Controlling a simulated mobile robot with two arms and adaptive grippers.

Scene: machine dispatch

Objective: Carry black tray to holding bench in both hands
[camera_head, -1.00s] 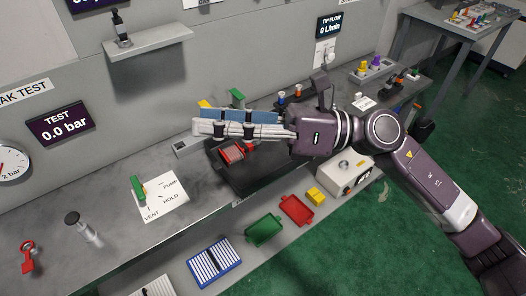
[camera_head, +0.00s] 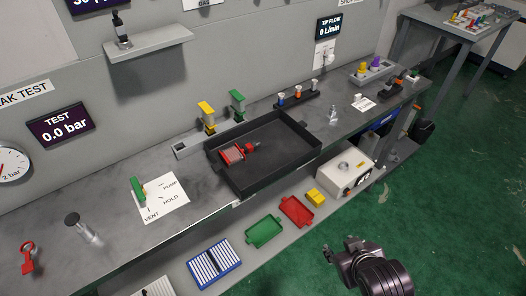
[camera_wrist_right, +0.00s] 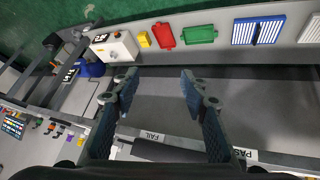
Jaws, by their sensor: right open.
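The black tray (camera_head: 292,178) sits on the grey workbench in the head view, a shallow open box with its far right end near the small bottles. A red part with a dark end (camera_head: 232,154) lies inside it toward the left. My right gripper (camera_head: 343,250) is at the lower right, over the floor in front of the bench and apart from the tray. In the right wrist view its two fingers (camera_wrist_right: 157,80) stand apart with nothing between them. My left gripper is not in view. I cannot tell which surface is the holding bench.
Yellow and green blocks (camera_head: 207,110) stand behind the tray on a grey base. A bottle rack (camera_head: 297,97) is at its right rear. The lower shelf holds a green tray (camera_head: 264,231), a red tray (camera_head: 296,210) and a white box (camera_head: 345,173). Another table (camera_head: 432,18) stands at the upper right.

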